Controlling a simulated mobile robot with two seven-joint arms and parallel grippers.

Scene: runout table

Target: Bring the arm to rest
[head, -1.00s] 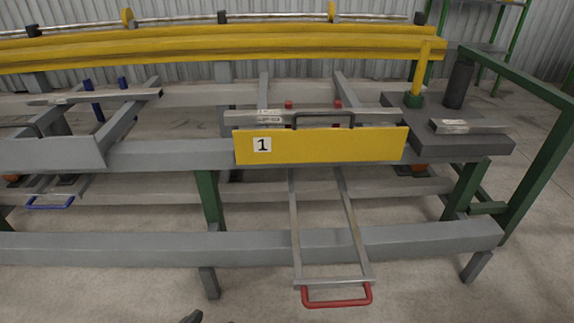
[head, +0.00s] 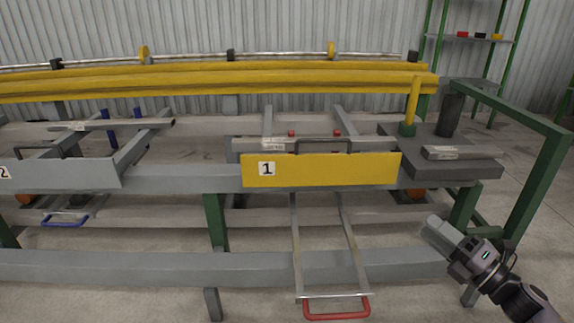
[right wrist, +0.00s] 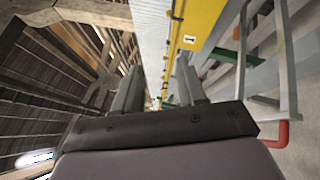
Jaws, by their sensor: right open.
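My right gripper (head: 436,228) shows at the lower right of the head view, in front of the lower beam and clear of it as far as I can tell. In the right wrist view its two fingers (right wrist: 155,90) stand apart with nothing between them. My right arm comes in from the lower right corner. My left gripper is not in view.
The runout table carries a yellow panel (head: 320,170) marked 1, with a red-handled frame (head: 337,310) jutting forward below. A grey block (head: 440,160) and a green frame (head: 535,190) stand at right. A shelf (head: 470,40) is behind.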

